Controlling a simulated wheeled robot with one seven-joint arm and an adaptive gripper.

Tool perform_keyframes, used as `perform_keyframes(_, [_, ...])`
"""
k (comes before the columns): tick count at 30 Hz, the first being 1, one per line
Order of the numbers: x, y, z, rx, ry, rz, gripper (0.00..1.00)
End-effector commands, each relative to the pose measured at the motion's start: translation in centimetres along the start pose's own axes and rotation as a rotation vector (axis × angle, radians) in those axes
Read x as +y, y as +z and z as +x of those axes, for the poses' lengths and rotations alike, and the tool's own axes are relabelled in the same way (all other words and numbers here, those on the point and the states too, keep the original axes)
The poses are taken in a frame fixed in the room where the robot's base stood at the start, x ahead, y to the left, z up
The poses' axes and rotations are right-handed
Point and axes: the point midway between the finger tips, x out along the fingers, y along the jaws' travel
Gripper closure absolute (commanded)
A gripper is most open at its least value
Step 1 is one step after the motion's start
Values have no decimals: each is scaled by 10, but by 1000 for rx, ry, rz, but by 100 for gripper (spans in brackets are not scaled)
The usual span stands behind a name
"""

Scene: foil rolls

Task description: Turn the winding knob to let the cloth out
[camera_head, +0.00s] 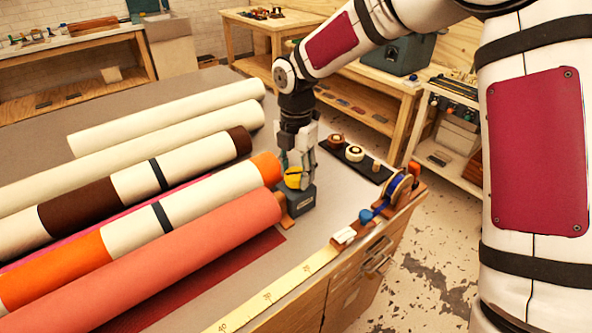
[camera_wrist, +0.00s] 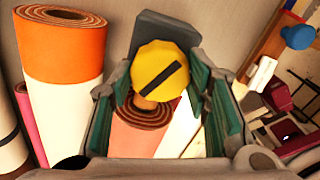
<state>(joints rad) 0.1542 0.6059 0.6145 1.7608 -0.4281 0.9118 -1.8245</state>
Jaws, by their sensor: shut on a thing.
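The round yellow winding knob (camera_head: 292,180) sits on a dark grey-green block (camera_head: 300,200) at the right ends of the cloth rolls. In the wrist view the knob (camera_wrist: 155,65) shows a black bar slanting up to the right. My gripper (camera_head: 298,176) reaches down over it, with its green-padded fingers (camera_wrist: 160,82) on either side, shut on the knob. The salmon roll (camera_head: 190,255) lies nearest the block, with dark red cloth (camera_head: 262,250) flat on the table beside it. Part of the knob is hidden by my fingers in the head view.
An orange, white and black-banded roll (camera_head: 215,190) and several others lie behind. A yellow measuring tape (camera_head: 265,297) runs along the front edge, near a blue tape dispenser (camera_head: 395,192). A black mat (camera_head: 355,155) with small rolls lies at the right.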

Motion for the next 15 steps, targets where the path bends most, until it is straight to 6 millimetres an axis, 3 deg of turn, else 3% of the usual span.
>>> perform_keyframes(15, [0, 0, 0, 2, 1, -488, 84])
